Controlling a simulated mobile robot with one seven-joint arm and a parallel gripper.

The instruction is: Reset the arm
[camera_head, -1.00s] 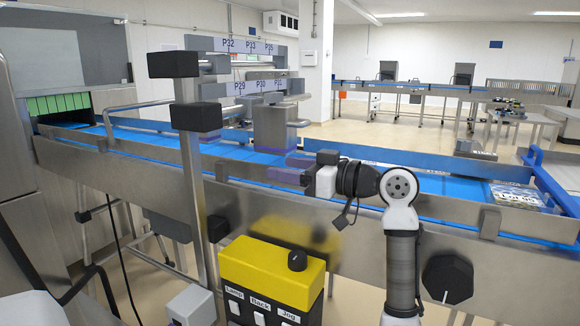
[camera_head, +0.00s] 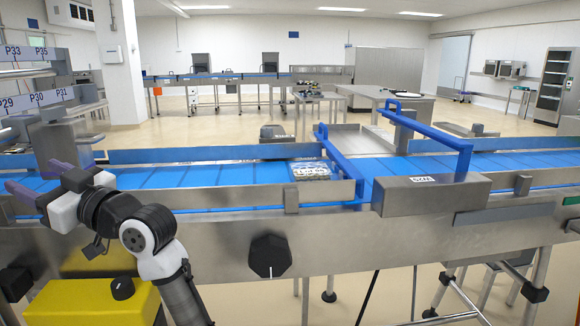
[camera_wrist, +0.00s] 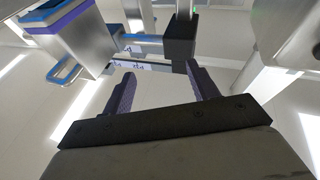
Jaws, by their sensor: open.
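My gripper (camera_head: 48,190) is at the left of the head view, held out over the near edge of the blue conveyor belt (camera_head: 200,176). Its purple fingers point left and are spread apart. In the wrist view the gripper (camera_wrist: 158,88) shows both fingers wide apart with nothing between them. My arm rises from the bottom of the head view and bends left at the elbow. A metal post with a black block (camera_wrist: 179,38) and a metal housing (camera_wrist: 75,45) with blue edging show beyond the fingers.
A printed pack (camera_head: 312,170) lies on the belt beside a blue guard bar (camera_head: 338,155). A metal box with a blue frame (camera_head: 430,196) stands on the right. A yellow control box (camera_head: 85,302) and a black knob (camera_head: 269,256) are in front. Labelled signs (camera_head: 38,100) stand at left.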

